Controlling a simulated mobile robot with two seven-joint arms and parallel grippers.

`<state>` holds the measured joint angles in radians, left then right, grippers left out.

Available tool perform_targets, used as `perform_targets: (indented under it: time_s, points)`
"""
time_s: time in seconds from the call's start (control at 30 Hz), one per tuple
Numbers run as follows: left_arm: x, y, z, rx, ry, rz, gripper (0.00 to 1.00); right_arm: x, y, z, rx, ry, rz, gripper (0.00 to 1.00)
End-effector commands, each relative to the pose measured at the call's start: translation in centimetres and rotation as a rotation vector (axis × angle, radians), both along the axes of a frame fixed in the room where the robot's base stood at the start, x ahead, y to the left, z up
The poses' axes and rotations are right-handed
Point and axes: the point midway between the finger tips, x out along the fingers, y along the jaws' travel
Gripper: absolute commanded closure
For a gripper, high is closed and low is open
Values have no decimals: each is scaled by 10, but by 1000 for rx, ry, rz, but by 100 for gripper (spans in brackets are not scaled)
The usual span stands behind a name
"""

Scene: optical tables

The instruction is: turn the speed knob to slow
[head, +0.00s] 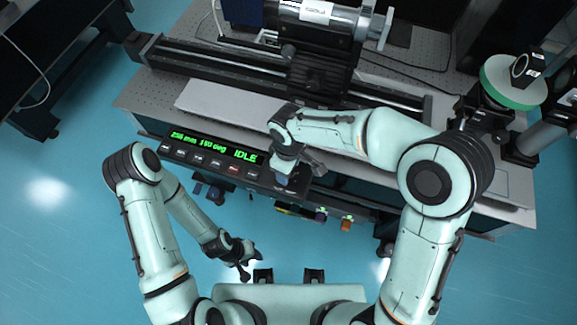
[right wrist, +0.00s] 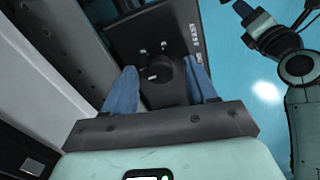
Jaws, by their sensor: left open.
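The speed knob (right wrist: 159,73) is a dark round knob with a pale mark on a black panel in the right wrist view. My right gripper (right wrist: 159,66) has its two blue fingers apart, one on each side of the knob; I cannot tell whether they touch it. In the head view my right gripper (head: 286,176) is over the right end of the black control box (head: 212,160) and hides the knob. The box's green display reads IDLE. My left gripper (head: 246,264) is open and empty, low in front of the table.
The optical table (head: 480,190) carries a long rail (head: 215,68) and a dark carriage with a cylinder (head: 315,30) behind the box. A green-rimmed round mount (head: 510,85) stands at the right. Coloured connectors (head: 346,223) stick out below the table's front edge. The blue floor in front is clear.

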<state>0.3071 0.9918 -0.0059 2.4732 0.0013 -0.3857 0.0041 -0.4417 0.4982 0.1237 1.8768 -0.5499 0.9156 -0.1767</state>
Motion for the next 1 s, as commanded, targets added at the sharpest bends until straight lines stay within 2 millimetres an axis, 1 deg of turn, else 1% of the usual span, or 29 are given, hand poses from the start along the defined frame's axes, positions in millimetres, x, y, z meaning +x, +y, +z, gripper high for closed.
perform_targets:
  time_s: [0.17, 0.27, 0.37, 0.6, 0.7, 0.83, 1.0]
  points:
    - [0, 0, 0, 0, 0, 0, 57, 0, 0, 3, 0, 0, -1, 43]
    - [1, 0, 2, 0, -1, -1, 57, 1, 0, 15, 1, -4, -2, 43]
    - [3, 0, 4, 0, -3, 0, 57, 1, 0, 34, 2, -5, -1, 43]
    - [9, 0, 12, 0, -10, 0, 57, 1, 0, 90, 2, -5, -1, 43]
    - [11, 0, 15, 0, -12, 0, 57, 1, 1, 108, 3, -4, 0, 43]
    - [13, 0, 17, 0, -15, 0, 57, 0, 0, 125, 2, -3, 0, 43]
    - [14, 0, 18, 0, -16, 0, 57, 0, 0, 134, 0, 0, 0, 43]
